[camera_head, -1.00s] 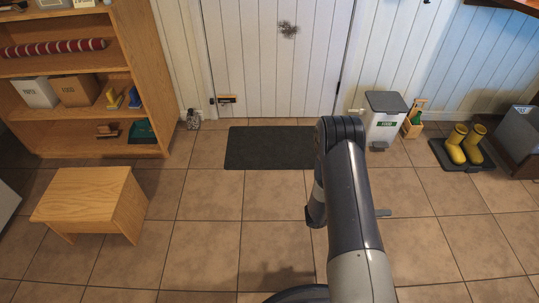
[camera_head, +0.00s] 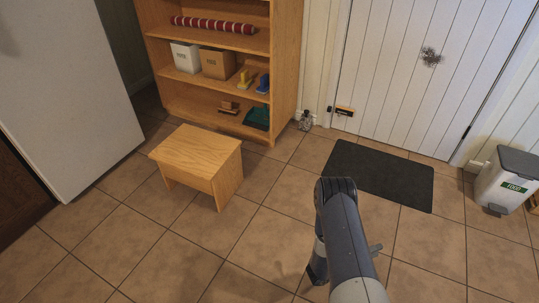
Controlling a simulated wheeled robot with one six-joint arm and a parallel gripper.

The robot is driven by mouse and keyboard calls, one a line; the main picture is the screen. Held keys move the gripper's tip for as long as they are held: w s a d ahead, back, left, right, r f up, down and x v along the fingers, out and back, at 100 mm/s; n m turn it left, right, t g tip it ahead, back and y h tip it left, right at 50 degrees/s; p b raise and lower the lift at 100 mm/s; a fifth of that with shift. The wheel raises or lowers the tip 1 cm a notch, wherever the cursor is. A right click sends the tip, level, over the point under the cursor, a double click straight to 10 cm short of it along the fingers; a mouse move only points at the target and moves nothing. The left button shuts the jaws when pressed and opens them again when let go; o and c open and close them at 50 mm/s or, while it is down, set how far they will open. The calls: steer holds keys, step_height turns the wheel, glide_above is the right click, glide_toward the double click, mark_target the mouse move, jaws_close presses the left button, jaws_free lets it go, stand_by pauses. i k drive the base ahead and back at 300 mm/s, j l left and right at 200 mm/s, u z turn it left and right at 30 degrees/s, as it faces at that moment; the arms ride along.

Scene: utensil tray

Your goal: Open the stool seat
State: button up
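The wooden stool (camera_head: 199,165) stands on the tiled floor left of centre, in front of the shelf. Its flat seat (camera_head: 196,147) lies closed on top of the box-like body. My arm rises from the bottom of the view, right of centre, well to the right of the stool and apart from it. My gripper is mostly hidden behind the arm.
A wooden shelf (camera_head: 285,75) with boxes stands behind the stool. A large white cabinet (camera_head: 70,90) is at left. A dark mat (camera_head: 378,175) lies before the white door (camera_head: 425,75). A bin (camera_head: 507,180) stands at right. Floor between stool and arm is clear.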

mark_target(200, 153)
steer(key=i+j+u, duration=0.2)
steer(key=j, duration=0.3)
steer(key=i+j+u, duration=0.2)
steer(key=j, duration=0.3)
steer(key=i+j+u, duration=0.2)
steer(key=j, duration=0.3)
steer(key=i+j+u, duration=0.2)
steer(key=i+j, duration=0.45)
steer(key=j, duration=0.3)
steer(key=i+j, duration=0.25)
steer(key=j, duration=0.1)
